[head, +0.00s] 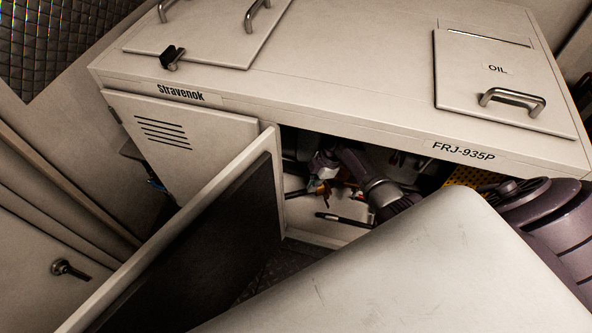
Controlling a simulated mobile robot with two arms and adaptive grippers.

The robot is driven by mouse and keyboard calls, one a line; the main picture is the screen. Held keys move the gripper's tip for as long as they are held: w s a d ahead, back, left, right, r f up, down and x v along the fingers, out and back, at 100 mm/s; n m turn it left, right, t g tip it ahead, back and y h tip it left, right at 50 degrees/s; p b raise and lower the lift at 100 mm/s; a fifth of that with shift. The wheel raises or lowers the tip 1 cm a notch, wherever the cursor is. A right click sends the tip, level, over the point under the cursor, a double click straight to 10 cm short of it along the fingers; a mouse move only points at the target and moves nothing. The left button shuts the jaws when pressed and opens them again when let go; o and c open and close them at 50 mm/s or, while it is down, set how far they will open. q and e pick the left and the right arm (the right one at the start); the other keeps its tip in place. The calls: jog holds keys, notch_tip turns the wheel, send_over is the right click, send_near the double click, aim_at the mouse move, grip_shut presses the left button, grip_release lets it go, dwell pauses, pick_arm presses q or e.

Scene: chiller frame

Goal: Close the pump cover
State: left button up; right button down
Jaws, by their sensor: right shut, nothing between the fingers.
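The pump cover appears to be the pale hinged door (205,235) with a dark inner face. It stands swung open, out from the left side of the front opening, and reaches to the bottom edge of the picture. My right arm comes in from the right and reaches into the opening. My right gripper (319,187) is inside the dark opening, shut and empty, to the right of the door and apart from it. Its fingertips are small and hard to make out among the parts there. My left gripper does not show.
The pale chiller frame (340,75) has an OIL lid (475,75) and another handled lid (200,30) on top. A vented door (170,135) is shut at the left. Cables and parts crowd the opening. A dark floor strip (290,268) shows right of the open door.

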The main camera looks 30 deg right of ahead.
jog(key=shift+s+d+f+n, duration=0.15)
jog(key=shift+s+d+n, duration=0.1)
jog(key=shift+d+n, duration=0.25)
jog(key=shift+s+d+n+g+b, duration=0.3)
jog(key=shift+d+n+g+b, duration=0.25)
jog(key=shift+n+b, duration=0.3)
jog(key=shift+s+d+n+g+b, duration=0.25)
jog(key=shift+d+n+b, duration=0.75)
jog(key=shift+d, duration=0.25)
jog(key=shift+s+d+n+g+b, duration=0.15)
jog(key=shift+d+n+g+b, duration=0.05)
jog(key=shift+d+n+b, duration=0.9)
jog(key=shift+w+d+m, duration=0.1)
jog(key=shift+d+m, duration=0.15)
jog(key=shift+d, duration=0.25)
jog(key=shift+w+d+r, duration=0.1)
jog(key=shift+d+r, duration=0.15)
jog(key=shift+r, duration=0.05)
